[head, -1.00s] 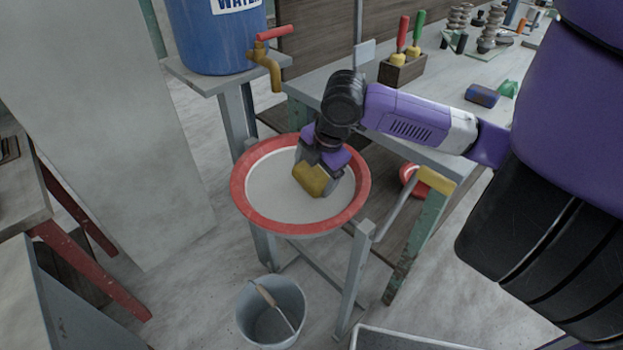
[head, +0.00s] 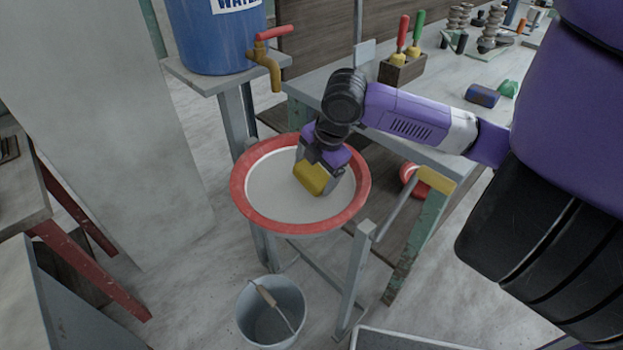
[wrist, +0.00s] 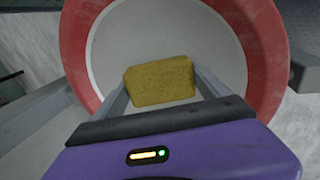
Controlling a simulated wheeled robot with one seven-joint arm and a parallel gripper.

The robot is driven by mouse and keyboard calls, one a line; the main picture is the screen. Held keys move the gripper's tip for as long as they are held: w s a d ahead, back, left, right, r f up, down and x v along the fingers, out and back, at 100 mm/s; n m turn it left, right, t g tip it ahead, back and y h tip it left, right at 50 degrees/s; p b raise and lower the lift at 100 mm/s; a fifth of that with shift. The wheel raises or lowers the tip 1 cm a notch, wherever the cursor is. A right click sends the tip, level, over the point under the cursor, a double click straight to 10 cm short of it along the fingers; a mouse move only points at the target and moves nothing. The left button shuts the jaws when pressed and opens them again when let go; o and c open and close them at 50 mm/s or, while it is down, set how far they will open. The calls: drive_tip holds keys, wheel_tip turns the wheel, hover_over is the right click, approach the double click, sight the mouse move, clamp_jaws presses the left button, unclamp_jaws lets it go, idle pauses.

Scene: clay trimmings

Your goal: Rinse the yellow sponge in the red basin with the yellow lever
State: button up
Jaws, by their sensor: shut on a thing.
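The red basin (head: 240,196) has a red rim and a pale grey inside, and sits on a grey stand. My gripper (head: 318,172) points down inside it, right of the middle. It is shut on the yellow sponge (head: 317,181); in the wrist view the sponge (wrist: 160,81) sits between the two grey fingers against the pale inside of the basin (wrist: 262,50). The sponge looks mottled there. I cannot tell whether it touches water or the bottom. A yellow lever end (head: 436,180) on a grey rod shows right of the basin.
A blue water barrel (head: 215,45) with a brass tap and red handle (head: 272,34) stands behind left. A grey bucket (head: 258,312) is on the floor below. The workbench (head: 345,90) at the right holds a tool block (head: 402,70) and other items.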

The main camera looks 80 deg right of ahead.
sight(314, 172)
drive_tip(key=shift+r+p, duration=3.35)
drive_tip(key=shift+r, duration=1.15)
